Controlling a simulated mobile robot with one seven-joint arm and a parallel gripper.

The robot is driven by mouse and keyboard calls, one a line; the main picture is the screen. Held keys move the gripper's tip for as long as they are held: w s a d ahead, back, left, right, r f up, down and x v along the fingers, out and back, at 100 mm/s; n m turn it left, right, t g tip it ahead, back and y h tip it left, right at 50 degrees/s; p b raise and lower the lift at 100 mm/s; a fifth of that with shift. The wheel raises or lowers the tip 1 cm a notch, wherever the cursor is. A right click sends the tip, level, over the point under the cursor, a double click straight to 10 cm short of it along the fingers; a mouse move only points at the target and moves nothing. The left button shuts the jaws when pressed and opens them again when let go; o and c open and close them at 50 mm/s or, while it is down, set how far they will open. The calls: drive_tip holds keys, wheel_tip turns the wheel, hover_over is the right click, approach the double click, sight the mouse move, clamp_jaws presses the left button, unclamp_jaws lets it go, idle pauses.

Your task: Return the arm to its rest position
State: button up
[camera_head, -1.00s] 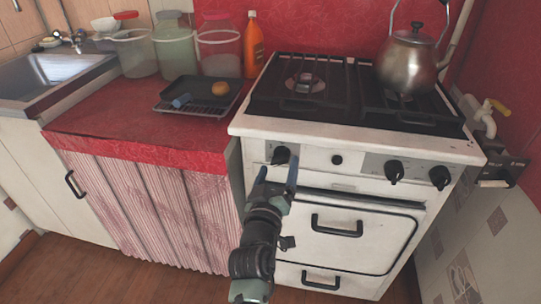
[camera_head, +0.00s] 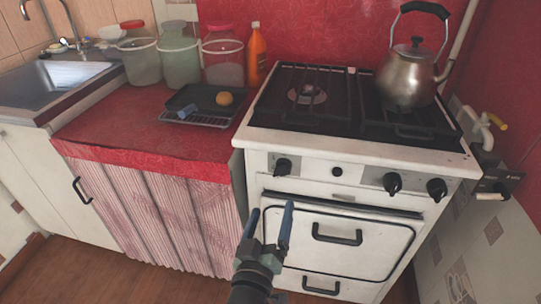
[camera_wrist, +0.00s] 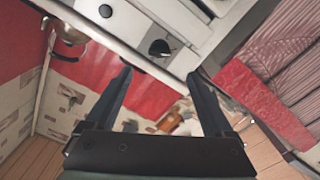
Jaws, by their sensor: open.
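My gripper (camera_head: 268,224) is open and empty in the head view. It is low in front of the white stove (camera_head: 262,165), at the height of the oven door (camera_head: 335,236) and left of its handle. In the wrist view my gripper (camera_wrist: 165,85) shows two dark fingers spread apart with nothing between them. The stove front with a black knob (camera_wrist: 159,48) shows tilted beyond them. The rest of my arm runs out of the bottom of the head view.
A red counter (camera_head: 140,135) left of the stove holds a dark tray (camera_head: 187,98) with a round orange-brown item (camera_head: 225,99). Several containers and an orange bottle (camera_head: 257,50) stand behind. A kettle (camera_head: 408,75) is on the stove. Open floor (camera_head: 110,280) lies lower left.

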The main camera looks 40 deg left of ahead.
idle(0.3)
drive_tip(key=w+d+r+m+t+h, duration=0.1)
drive_tip(key=w+d+r+m+t, duration=0.15)
drive_tip(key=d+r, duration=0.55)
drive_tip(key=w+d+r+m+t+h, duration=0.2)
drive_tip(key=w+d+r, duration=0.1)
drive_tip(key=r, duration=0.9)
drive_tip(key=w+d+r+m+t+h, duration=0.1)
drive_tip(key=w+d+r+m+t, duration=0.15)
drive_tip(key=d+r, duration=0.55)
drive_tip(key=s+d+r+m+t+h+p, duration=0.1)
drive_tip(key=s+d+r+m+t+h, duration=0.2)
drive_tip(key=r, duration=0.5)
drive_tip(key=s+d+r+p, duration=0.1)
drive_tip(key=s+d+r, duration=0.35)
drive_tip(key=r, duration=0.35)
drive_tip(key=s+d+r+m+t+h+p, duration=0.1)
drive_tip(key=s+d+r+m+t+h, duration=0.15)
drive_tip(key=s+r, duration=0.4)
wheel_tip(320, 180, up, 24)
drive_tip(key=w+p, duration=0.2)
drive_tip(key=p, duration=2)
drive_tip(key=shift+w, duration=0.2)
drive_tip(key=shift+r+g, duration=0.1)
drive_tip(key=shift+g, duration=0.15)
